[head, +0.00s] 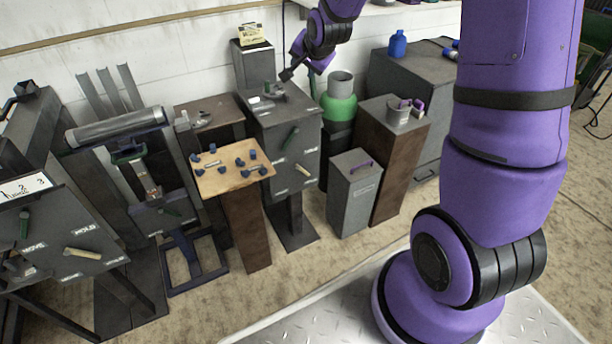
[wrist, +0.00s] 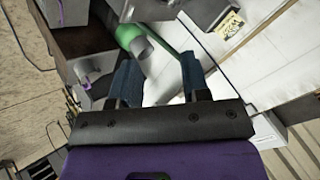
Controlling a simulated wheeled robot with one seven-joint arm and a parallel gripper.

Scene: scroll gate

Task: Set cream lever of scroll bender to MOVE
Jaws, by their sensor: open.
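Two dark grey machines each carry a green lever and a cream lever; I cannot tell by name which is the scroll bender. The centre machine (head: 271,122) has a green lever (head: 290,138) and a small cream lever (head: 303,169) on its front, with labels too small to read. The left machine (head: 55,232) has a cream lever (head: 82,253) lying nearly level and a green lever (head: 25,223), with labels MOVE and HOLD. My gripper (head: 287,74) is above the centre machine's top, apart from both cream levers. In the wrist view its blue fingers (wrist: 160,85) are open and empty.
A green cylinder with a grey top (head: 339,101) stands right of the centre machine; it also shows in the wrist view (wrist: 131,38). A wooden board (head: 232,177) with blue pegs stands left of it. A grey box (head: 354,195) stands at right. Floor in front is clear.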

